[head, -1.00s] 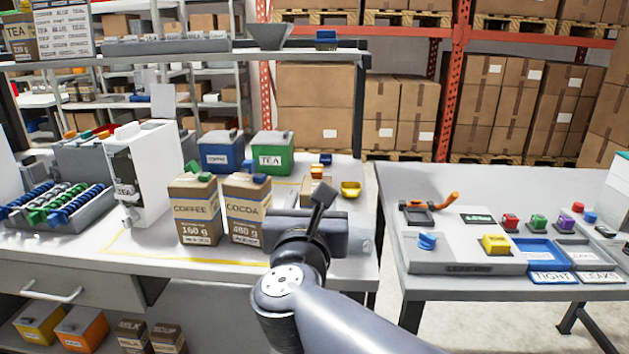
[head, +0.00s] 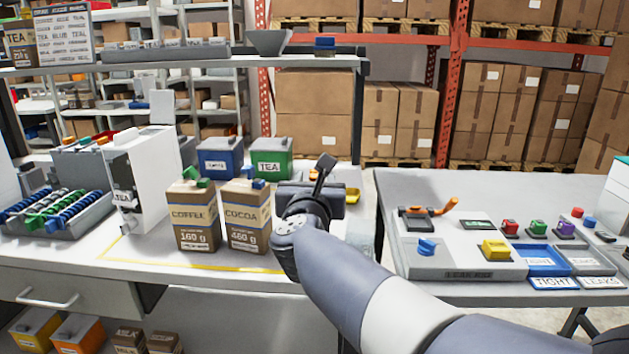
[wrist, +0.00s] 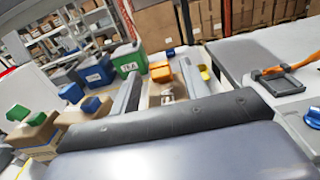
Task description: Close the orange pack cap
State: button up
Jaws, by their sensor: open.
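In the wrist view an orange cap (wrist: 162,73) shows on a small brown pack (wrist: 166,93) beyond my gripper. My gripper (wrist: 161,69) is open, and its two grey fingers point toward the pack, one on either side of it in the picture. I cannot tell whether they touch it or whether the cap is open or shut. In the head view my gripper (head: 310,192) is over the right part of the table, and my wrist hides the orange-capped pack.
The COFFEE pack (head: 194,217) and COCOA pack (head: 247,217) stand close to the left. Behind are a blue bin (head: 220,160) and a green TEA bin (head: 271,160). A yellow scoop-like piece (head: 352,194) lies just right. A gap separates the right-hand table (head: 480,185).

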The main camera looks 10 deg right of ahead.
grip_shut()
dwell(0.3)
jog(key=shift+r+p, duration=0.15)
jog(key=shift+p, duration=0.3)
